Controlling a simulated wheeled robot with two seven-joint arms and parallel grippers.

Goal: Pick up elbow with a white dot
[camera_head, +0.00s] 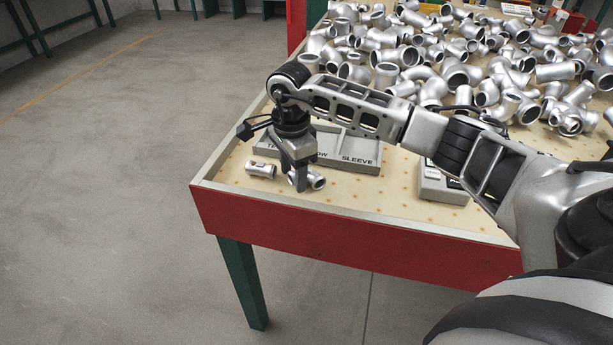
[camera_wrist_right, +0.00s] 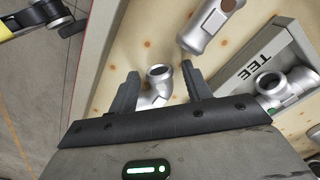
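A silver elbow fitting (camera_head: 316,180) lies on the tabletop near the front left corner. In the right wrist view the elbow (camera_wrist_right: 158,84) sits between the two fingers, one opening facing up. I cannot make out a white dot on it. My right gripper (camera_head: 301,186) points down over it and partly hides it. In the right wrist view the right gripper (camera_wrist_right: 160,88) is open, its fingers on both sides of the elbow with gaps showing. My left gripper does not show in the head view.
Another silver fitting (camera_head: 261,169) lies to the left of the elbow. A grey sorting tray (camera_head: 362,160) marked SLEEVE stands behind; its TEE compartment (camera_wrist_right: 262,62) holds a fitting. A grey box (camera_head: 440,187) stands to the right. Many castings (camera_head: 450,60) cover the back.

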